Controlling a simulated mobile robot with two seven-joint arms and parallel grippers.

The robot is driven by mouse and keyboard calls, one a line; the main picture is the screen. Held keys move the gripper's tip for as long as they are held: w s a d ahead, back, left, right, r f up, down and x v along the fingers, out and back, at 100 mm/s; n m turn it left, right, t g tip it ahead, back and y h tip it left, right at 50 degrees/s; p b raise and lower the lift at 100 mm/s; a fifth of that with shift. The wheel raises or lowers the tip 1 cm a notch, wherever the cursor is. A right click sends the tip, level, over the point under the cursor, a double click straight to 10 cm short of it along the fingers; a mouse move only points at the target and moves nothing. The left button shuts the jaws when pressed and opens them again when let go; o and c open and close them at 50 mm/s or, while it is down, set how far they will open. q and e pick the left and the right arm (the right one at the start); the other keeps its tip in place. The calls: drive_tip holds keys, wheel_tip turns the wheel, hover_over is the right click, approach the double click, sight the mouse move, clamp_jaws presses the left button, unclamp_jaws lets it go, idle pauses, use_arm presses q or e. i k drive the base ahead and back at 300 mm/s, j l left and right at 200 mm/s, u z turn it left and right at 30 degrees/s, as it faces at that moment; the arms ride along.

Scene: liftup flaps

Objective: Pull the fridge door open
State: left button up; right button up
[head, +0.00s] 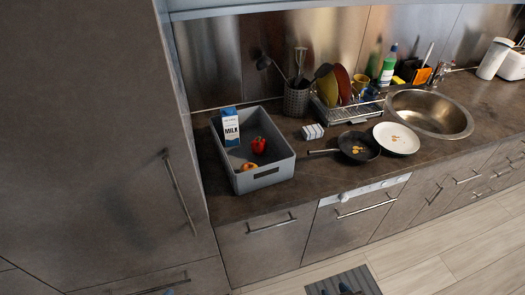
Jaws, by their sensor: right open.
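The fridge door (90,130) is a tall grey-brown panel filling the left of the head view. It looks shut, flush with its frame. Its long metal handle (179,192) stands upright, slightly slanted in the picture, near the door's right edge. Nothing touches the handle.
A grey crate (262,181) with a milk carton (230,127) and peppers stands on the counter (290,200) right of the fridge. A pan (359,147), a plate (397,139) and a sink (429,113) are further right. Below lies open floor (420,270) with a dark mat (318,285).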

sight(100, 185)
drive_tip(key=u, duration=1.35)
